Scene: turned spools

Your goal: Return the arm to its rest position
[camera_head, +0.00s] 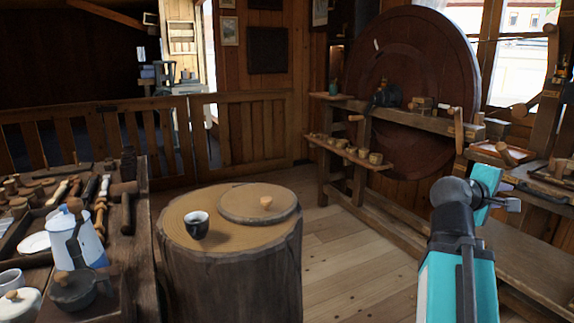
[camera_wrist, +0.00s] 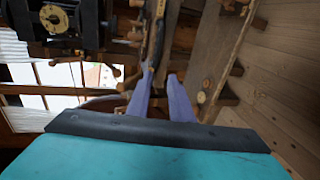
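My arm (camera_head: 458,245), with teal and dark grey links, rises at the lower right of the head view. My gripper (camera_head: 512,203) is at its upper end, pointing right, in front of the workbench area. In the wrist view, the two purple fingers of my gripper (camera_wrist: 162,82) stand apart with a gap between them. The gripper is open and I see nothing held in it.
A cluttered table (camera_head: 125,255) stands left. A workbench (camera_head: 420,122) is behind my arm. Floor (camera_head: 335,255) between stump and bench is clear.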

